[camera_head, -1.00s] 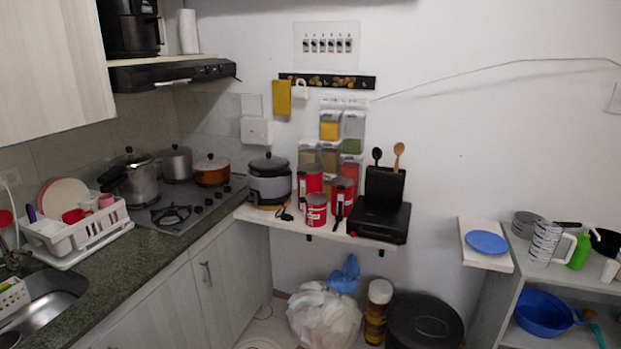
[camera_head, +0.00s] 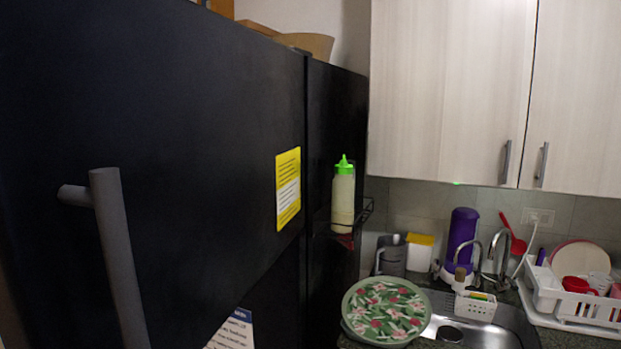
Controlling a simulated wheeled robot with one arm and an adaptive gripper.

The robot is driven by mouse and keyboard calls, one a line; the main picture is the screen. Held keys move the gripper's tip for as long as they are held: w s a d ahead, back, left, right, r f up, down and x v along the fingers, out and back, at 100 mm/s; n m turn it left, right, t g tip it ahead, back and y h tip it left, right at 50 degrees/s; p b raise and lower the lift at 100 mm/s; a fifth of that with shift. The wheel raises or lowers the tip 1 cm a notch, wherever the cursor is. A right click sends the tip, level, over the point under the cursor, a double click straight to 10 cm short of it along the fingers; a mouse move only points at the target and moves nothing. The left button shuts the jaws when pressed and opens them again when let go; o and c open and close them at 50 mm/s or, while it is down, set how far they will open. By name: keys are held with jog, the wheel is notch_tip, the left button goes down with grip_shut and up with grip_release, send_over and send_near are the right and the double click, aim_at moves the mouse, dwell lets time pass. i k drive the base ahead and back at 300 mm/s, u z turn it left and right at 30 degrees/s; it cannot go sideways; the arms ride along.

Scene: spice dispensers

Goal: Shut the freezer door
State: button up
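A tall black refrigerator fills the left half of the view, close to me. Its upper freezer door (camera_head: 190,130) has a thick grey bar handle (camera_head: 118,245) at the left and a yellow and white label (camera_head: 288,189) near its right edge. A dark vertical seam lies between this door and the black side panel (camera_head: 335,110). I cannot tell from this angle whether the door stands ajar. A paper with a blue top (camera_head: 233,330) shows below the freezer door. My gripper is not in view.
A squeeze bottle with green cap (camera_head: 343,198) stands in a small rack on the refrigerator's side. To the right are a counter with a floral round lid (camera_head: 386,309), a sink (camera_head: 480,332), a purple bottle (camera_head: 461,238), a dish rack (camera_head: 575,305) and upper cabinets (camera_head: 450,90).

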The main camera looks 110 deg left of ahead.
aim_at(153, 153)
jog(key=u, duration=3.75)
jog(key=i, duration=0.5)
jog(key=z, duration=0.4)
jog(key=k, duration=0.65)
jog(key=u, duration=0.6)
jog(key=i, duration=0.5)
